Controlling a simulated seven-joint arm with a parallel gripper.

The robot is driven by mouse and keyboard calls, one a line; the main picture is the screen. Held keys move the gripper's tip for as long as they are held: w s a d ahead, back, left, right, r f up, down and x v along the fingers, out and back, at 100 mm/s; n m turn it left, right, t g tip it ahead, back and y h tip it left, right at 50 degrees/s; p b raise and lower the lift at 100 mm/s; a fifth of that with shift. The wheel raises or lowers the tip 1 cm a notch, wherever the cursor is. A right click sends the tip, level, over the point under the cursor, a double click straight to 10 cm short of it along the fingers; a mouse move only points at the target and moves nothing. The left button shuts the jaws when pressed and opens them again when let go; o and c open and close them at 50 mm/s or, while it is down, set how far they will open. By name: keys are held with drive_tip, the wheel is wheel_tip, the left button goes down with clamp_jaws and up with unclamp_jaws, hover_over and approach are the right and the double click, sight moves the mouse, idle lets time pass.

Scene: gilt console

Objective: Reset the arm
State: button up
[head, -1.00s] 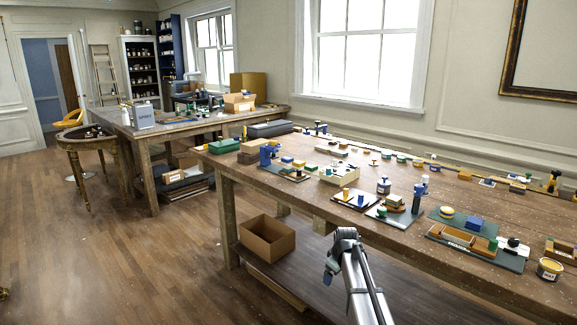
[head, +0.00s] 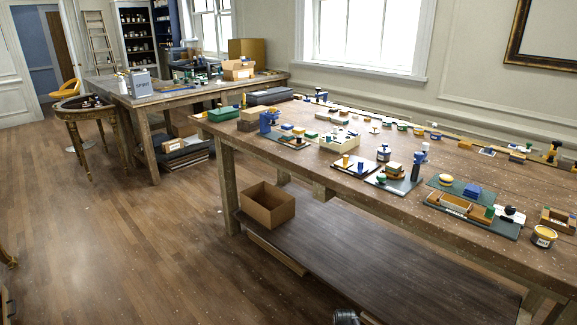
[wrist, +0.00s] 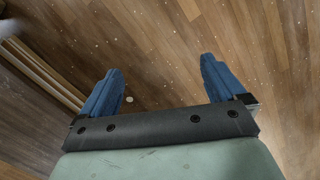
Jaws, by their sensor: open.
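My gripper (wrist: 160,88) shows in the wrist view with its two blue fingers spread wide apart. It is open, with nothing between the fingers, and it points down at the wooden floor (wrist: 215,25). In the head view only a small dark piece of my arm shows at the bottom edge, and the gripper itself is out of that picture.
A long workbench (head: 440,170) carries many small blocks, trays and tins. Its lower shelf (head: 350,245) holds an open cardboard box (head: 268,206) at the left end. A second table (head: 185,97) stands behind. The floor (head: 120,240) at left is clear.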

drive_tip(key=s+f+m+g, duration=0.2)
drive_tip(key=s+f, duration=0.1)
drive_tip(key=s, duration=1.1)
drive_tip(key=s+f+m+g, duration=0.1)
drive_tip(key=s+f, duration=0.3)
drive_tip(key=s, duration=1.1)
drive_tip(key=shift+f+m+g, duration=0.3)
drive_tip(key=shift+m+g, duration=0.1)
drive_tip(key=shift+g, duration=0.4)
drive_tip(key=shift+s, duration=0.1)
